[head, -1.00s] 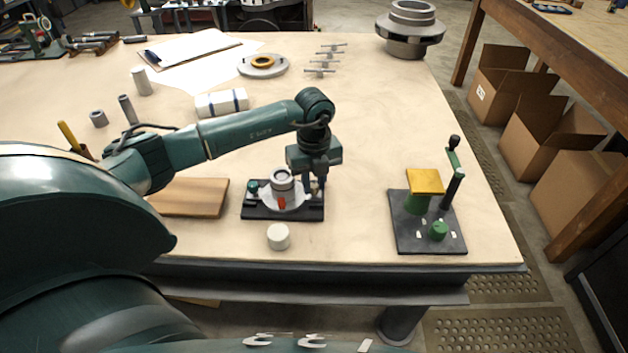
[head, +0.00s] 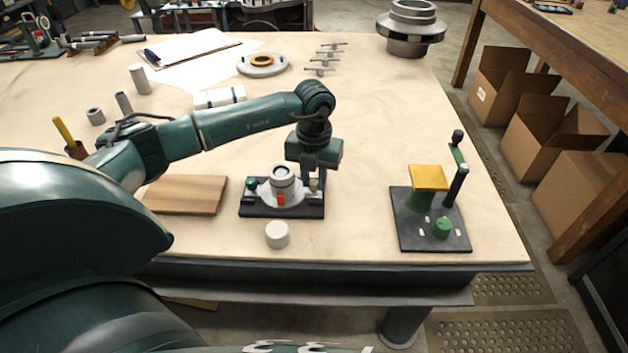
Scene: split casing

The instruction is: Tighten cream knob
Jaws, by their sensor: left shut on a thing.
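The split casing (head: 269,194) is a pale grey body with a round collar on top, standing on a black base plate (head: 290,212). A red-orange part (head: 281,200) shows on its front and a dark green knob (head: 251,183) on its left. The cream knob (head: 314,184) is at the casing's right side, small and partly hidden. My left gripper (head: 314,178) points down over it and is shut on it, its fingers close to the collar. My right gripper is out of view.
A white cylinder (head: 277,234) stands in front of the base plate. A wooden board (head: 186,195) lies to the left. A black fixture (head: 430,235) with a yellow block, green knob and upright lever stands to the right. The table between is clear.

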